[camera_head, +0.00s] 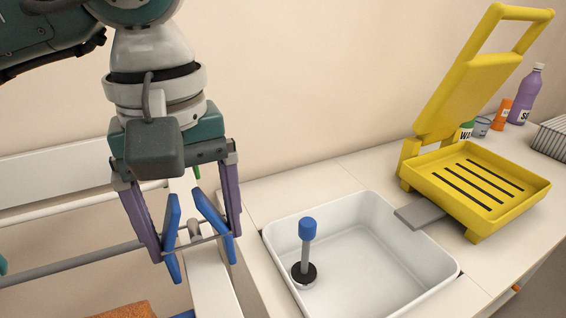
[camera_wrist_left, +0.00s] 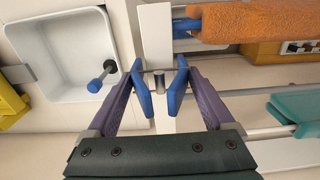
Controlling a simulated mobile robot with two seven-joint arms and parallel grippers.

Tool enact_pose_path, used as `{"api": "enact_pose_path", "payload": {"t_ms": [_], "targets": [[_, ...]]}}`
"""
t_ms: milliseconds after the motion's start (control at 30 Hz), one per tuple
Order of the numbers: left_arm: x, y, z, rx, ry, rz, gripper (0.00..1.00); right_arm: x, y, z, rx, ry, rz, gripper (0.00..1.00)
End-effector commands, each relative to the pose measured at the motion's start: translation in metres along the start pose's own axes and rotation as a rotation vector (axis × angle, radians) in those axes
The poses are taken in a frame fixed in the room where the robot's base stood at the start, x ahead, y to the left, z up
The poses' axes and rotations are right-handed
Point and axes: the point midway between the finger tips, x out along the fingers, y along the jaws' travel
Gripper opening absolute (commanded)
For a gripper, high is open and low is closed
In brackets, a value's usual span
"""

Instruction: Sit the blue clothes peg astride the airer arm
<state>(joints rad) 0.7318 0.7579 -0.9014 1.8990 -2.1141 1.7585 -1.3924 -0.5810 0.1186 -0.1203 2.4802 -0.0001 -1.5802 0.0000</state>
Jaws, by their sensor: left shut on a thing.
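The blue clothes peg shows as two blue legs (camera_head: 173,238), set in a splayed, inverted V, between the purple fingers of my left gripper (camera_head: 197,247). The gripper is shut on the peg. In the wrist view the peg's blue legs (camera_wrist_left: 144,90) lean against the fingertips, with a thin dark bar between them. A short grey stub (camera_wrist_left: 158,88) shows in the gap, over the white rail (camera_head: 208,275). A thin grey airer rod (camera_head: 70,264) runs from the left towards the peg. I cannot tell whether the peg touches the rod or stub. My right gripper is out of view.
A white basin (camera_head: 375,270) holding a blue-topped plunger (camera_head: 308,240) stands to the right. Beyond it are a yellow press-like tray (camera_head: 470,210) and a purple bottle (camera_head: 528,95). An orange cloth-like item (camera_wrist_left: 245,22) lies beside the rail.

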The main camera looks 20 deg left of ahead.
Motion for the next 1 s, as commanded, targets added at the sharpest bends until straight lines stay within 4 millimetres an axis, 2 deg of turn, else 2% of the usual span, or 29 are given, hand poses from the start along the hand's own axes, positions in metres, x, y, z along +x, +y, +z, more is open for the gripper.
{"api": "enact_pose_path", "payload": {"t_ms": [33,433,900,933,1000], "targets": [[0.007,0.000,0.000,0.000,-0.001,0.000,0.42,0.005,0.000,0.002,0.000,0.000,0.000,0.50],[0.037,0.000,0.000,0.000,0.001,0.000,0.42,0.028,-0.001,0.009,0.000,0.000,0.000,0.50],[0.042,0.000,0.000,0.000,0.000,0.000,0.42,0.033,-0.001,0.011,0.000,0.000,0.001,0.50],[0.042,0.000,0.000,0.000,0.000,0.000,0.88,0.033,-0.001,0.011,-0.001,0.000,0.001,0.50],[0.042,0.000,0.000,0.000,0.000,0.000,0.95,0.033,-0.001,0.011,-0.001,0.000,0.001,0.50]]}}
